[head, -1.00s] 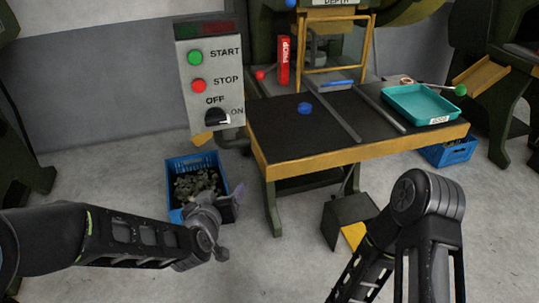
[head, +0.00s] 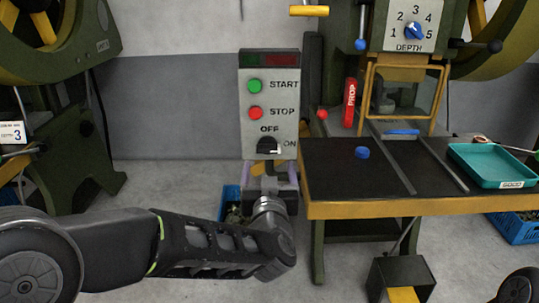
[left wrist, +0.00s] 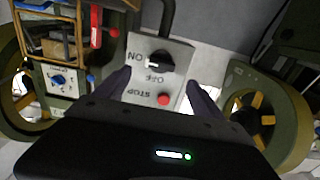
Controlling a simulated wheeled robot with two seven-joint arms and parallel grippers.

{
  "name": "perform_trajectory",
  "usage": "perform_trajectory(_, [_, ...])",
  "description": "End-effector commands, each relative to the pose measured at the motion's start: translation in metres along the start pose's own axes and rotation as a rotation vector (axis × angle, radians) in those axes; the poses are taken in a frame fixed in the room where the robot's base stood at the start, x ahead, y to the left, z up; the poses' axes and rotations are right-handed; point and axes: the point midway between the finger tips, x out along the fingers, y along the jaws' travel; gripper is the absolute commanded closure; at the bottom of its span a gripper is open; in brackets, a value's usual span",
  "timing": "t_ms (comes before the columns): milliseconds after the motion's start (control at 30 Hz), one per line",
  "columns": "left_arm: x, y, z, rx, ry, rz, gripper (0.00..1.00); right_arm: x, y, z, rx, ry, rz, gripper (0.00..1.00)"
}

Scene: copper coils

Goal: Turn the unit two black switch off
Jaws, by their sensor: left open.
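The black rotary switch (head: 269,147) sits low on a grey control panel (head: 257,98), with OFF printed above it and ON to its right. Its white mark points toward ON. The left wrist view shows the same switch (left wrist: 158,61) upside down, with the mark at ON. My left gripper (head: 269,172) is open just below the switch, its fingers pointing up. In the left wrist view its two fingers (left wrist: 160,84) stand on either side of the panel's lower part, and I see no contact with the switch. My right gripper is not in view.
The panel also has a green START button (head: 254,86) and a red STOP button (head: 255,112). A press table (head: 330,211) with a teal tray (head: 497,166) stands to the right. A blue crate (head: 230,200) is below the panel, partly behind my arm.

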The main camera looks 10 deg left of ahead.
Motion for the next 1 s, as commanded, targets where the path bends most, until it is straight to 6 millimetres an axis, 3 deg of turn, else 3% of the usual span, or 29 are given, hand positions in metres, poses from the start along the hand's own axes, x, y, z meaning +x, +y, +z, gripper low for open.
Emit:
perform_trajectory(600, [0.073,0.0,0.002,-0.001,-0.001,0.0,0.21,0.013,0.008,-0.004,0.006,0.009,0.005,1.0])
perform_trajectory(900, [0.077,0.0,0.0,-0.001,-0.001,0.001,0.21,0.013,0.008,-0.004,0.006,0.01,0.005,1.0])
perform_trajectory(1000, [0.077,0.0,0.0,-0.001,-0.001,0.001,0.27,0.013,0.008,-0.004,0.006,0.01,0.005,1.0])
